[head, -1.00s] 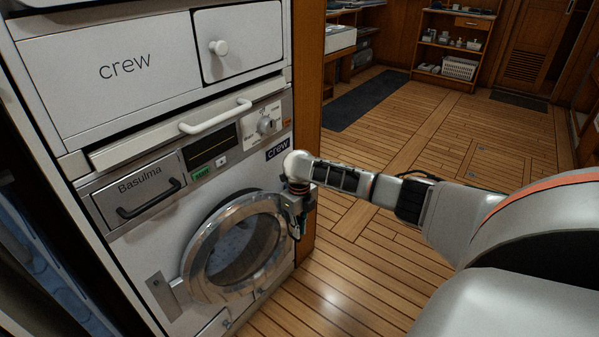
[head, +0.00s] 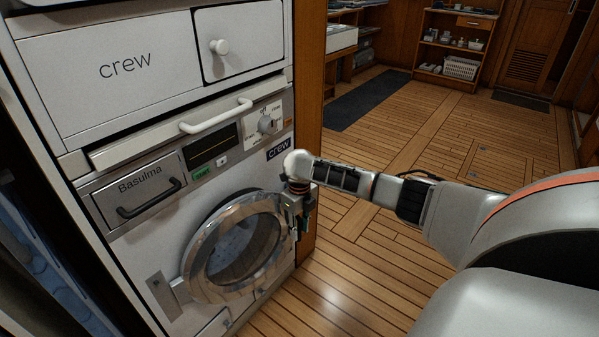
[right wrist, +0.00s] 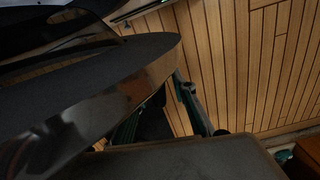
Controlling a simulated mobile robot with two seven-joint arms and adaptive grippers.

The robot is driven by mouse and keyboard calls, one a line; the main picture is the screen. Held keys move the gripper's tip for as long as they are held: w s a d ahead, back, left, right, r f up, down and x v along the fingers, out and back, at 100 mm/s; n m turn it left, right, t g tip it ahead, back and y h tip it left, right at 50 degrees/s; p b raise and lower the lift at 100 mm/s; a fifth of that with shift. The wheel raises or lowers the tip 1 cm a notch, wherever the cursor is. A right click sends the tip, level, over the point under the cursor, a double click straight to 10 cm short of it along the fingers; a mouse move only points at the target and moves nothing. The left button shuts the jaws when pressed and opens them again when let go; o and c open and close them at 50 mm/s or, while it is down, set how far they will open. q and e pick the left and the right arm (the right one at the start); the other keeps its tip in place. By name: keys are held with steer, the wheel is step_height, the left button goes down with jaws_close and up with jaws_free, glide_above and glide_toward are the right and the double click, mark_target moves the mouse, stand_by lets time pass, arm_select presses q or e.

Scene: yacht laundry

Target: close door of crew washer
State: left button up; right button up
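My right gripper (head: 301,232) points down at the door's right edge; contact is unclear. In the right wrist view the dark curved door rim (right wrist: 130,75) fills the left side and partly covers the fingers (right wrist: 165,110), so their opening is unclear. My left gripper is out of view.
Above the door are a drawer with a dark handle (head: 150,198), a white bar handle (head: 216,117) and a knob (head: 266,124). A wooden post (head: 309,110) borders the washer at right. Shelves (head: 450,45) stand far back.

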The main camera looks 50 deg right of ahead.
step_height(320, 180, up, 12)
steer(key=shift+f, duration=0.1)
stand_by(0.4)
